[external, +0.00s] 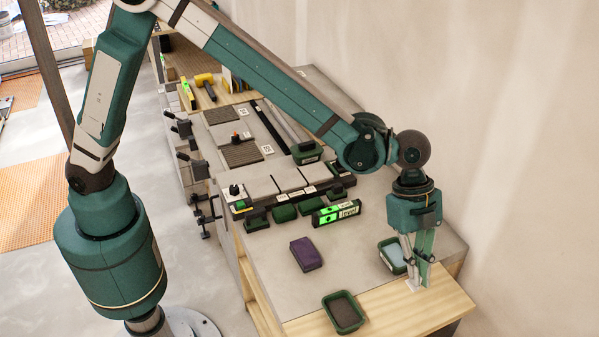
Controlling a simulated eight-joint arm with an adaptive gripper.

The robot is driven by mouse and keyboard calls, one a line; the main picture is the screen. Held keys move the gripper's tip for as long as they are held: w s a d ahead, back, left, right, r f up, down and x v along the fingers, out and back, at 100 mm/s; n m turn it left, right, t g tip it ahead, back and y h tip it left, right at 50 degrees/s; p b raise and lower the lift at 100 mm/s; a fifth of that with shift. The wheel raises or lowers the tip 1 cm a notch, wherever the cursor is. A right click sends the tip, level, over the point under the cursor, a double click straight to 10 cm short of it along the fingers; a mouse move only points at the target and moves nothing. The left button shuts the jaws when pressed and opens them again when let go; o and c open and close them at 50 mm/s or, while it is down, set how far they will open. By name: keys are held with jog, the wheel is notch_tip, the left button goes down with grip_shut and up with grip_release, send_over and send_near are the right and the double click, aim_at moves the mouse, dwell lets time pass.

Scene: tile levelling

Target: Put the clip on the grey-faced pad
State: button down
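My gripper (417,262) points straight down over the wooden strip at the right front of the bench, its fingers close together. A small pale piece (412,286), perhaps the clip, shows at or just below the fingertips; I cannot tell whether it is held or lies on the wood. A green-rimmed pad with a pale blue-grey face (390,255) lies just left of the fingers, partly hidden by them. A green-rimmed pad with a dark grey-brown face (343,312) lies at the front edge. I cannot tell for sure which one is the grey-faced pad.
A purple block (306,254) lies on the grey bench top (270,262). A green level (336,213) stands behind it, near several green blocks and a row of grey tiles (290,178). Bare bench lies between the purple block and the pads. A wall rises at the right.

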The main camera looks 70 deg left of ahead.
jog(key=shift+a, duration=0.1)
jog(key=s+a+r+p, duration=0.1)
jog(key=s+a, duration=0.2)
jog(key=a, duration=0.4)
jog(key=s+a+r+p, duration=0.2)
jog(key=s+a, duration=0.1)
jog(key=a, duration=0.3)
jog(key=p, duration=0.3)
send_over(310, 254)
jog(key=a, duration=0.2)
jog(key=shift+d+r+b, duration=0.1)
jog(key=shift+r+b, duration=0.15)
jog(key=shift+b, duration=0.05)
jog(key=shift+f, duration=0.15)
jog(key=shift+f, duration=2.8)
jog(key=shift+f+b, duration=0.35)
jog(key=shift+f, duration=1.7)
jog(key=shift+f, duration=0.2)
